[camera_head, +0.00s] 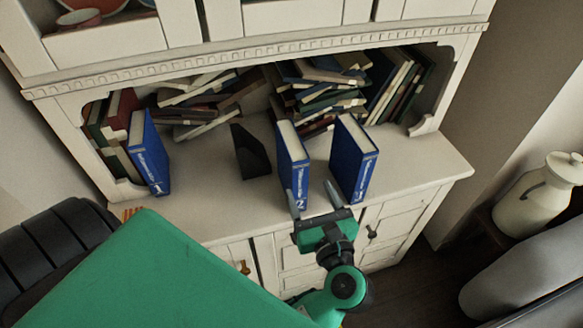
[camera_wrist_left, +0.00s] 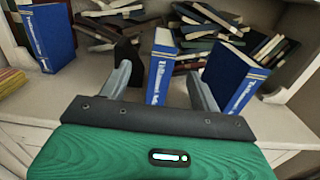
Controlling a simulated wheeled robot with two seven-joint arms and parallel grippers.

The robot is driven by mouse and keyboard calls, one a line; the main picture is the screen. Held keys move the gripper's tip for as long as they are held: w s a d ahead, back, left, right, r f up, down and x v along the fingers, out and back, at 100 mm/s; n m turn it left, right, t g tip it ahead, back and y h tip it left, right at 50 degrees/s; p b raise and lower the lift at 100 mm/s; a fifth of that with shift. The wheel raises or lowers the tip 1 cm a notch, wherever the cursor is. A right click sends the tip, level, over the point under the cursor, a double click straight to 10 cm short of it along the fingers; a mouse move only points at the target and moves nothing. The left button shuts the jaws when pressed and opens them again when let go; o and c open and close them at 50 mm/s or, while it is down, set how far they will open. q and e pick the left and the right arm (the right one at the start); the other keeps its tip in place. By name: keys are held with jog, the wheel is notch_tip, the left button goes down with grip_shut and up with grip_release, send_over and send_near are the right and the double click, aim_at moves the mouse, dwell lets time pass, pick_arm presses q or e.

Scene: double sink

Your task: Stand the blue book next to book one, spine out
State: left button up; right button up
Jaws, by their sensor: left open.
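Three blue books with white page edges stand upright on the cabinet counter, lettered spines facing me. The one marked 1 (camera_head: 149,158) is at the left, also at upper left in the left wrist view (camera_wrist_left: 46,38). The one marked 2 (camera_head: 291,158) is in the middle, and the third blue book (camera_head: 354,160) stands right of it, with a gap between. My left gripper (camera_head: 312,196) is open and empty at the counter's front edge, just before book 2. In the left wrist view, book 2 (camera_wrist_left: 160,68) appears between the fingers; contact cannot be told. My right gripper is not in view.
A black wedge-shaped bookend (camera_head: 250,153) stands left of book 2. Loose books (camera_head: 320,90) lie piled at the back of the shelf. The counter (camera_head: 205,175) is clear between book 1 and the bookend. A white jug (camera_head: 535,195) stands at the far right.

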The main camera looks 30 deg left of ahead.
aim_at(299, 166)
pick_arm(q)
jog(key=p+x, duration=0.2)
jog(key=x, duration=0.6)
jog(key=shift+w+f+p, duration=0.1)
jog(key=shift+w+p, duration=0.15)
jog(key=shift+p, duration=0.05)
jog(key=p+x, duration=0.1)
jog(key=x, duration=0.1)
jog(key=p+x, duration=0.1)
jog(key=x, duration=0.2)
jog(key=shift+w+d+r+p, duration=0.15)
jog(key=shift+r+p, duration=0.1)
jog(key=shift+p, duration=0.05)
jog(key=shift+w+f, duration=0.15)
jog(key=shift+w, duration=0.05)
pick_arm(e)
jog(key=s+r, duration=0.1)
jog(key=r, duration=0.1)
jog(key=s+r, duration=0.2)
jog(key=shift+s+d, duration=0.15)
pick_arm(q)
jog(key=shift+c, duration=0.4)
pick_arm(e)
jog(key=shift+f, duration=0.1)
pick_arm(q)
grip_shut()
